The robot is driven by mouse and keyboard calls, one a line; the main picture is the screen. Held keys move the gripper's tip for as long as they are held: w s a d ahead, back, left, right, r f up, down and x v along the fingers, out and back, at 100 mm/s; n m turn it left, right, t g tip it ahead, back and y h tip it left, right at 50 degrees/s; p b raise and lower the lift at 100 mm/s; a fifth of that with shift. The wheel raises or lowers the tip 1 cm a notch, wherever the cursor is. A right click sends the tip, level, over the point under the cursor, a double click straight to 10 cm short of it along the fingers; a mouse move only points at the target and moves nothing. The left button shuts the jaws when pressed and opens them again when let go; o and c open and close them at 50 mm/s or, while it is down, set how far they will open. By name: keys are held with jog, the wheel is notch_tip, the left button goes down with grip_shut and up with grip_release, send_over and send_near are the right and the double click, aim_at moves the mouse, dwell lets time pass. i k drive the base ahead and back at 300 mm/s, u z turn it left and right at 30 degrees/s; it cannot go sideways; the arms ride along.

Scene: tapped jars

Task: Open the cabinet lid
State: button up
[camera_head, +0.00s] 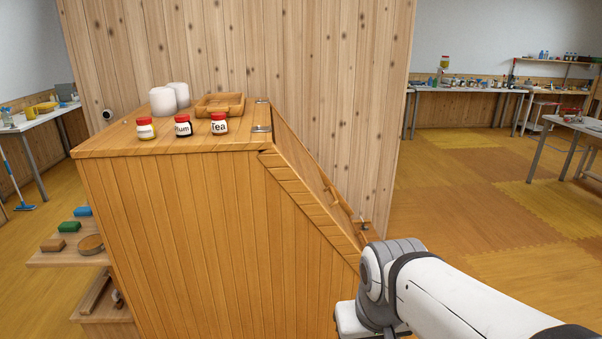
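The wooden cabinet (200,230) stands at the centre left, with a flat top and a sloping side that falls to the right. Its lid (305,165) lies along this slope and looks shut, seen at a steep angle. Metal hinges (262,128) sit at the lid's upper edge. A wooden bar handle (337,200) is on the lower part of the lid. My white and grey arm reaches in from the bottom right and covers the area in front of the cabinet's lower right corner. My gripper's fingers do not show.
On the cabinet top stand three red-lidded jars (183,126), two white cylinders (163,101) and a wooden tray (220,105). A side shelf (60,258) at left holds small blocks. A plank wall (300,60) rises behind. Open floor (490,210) lies to the right.

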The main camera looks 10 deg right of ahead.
aim_at(284, 139)
jog(key=z, duration=0.05)
jog(key=i, duration=2)
jog(key=z, duration=0.35)
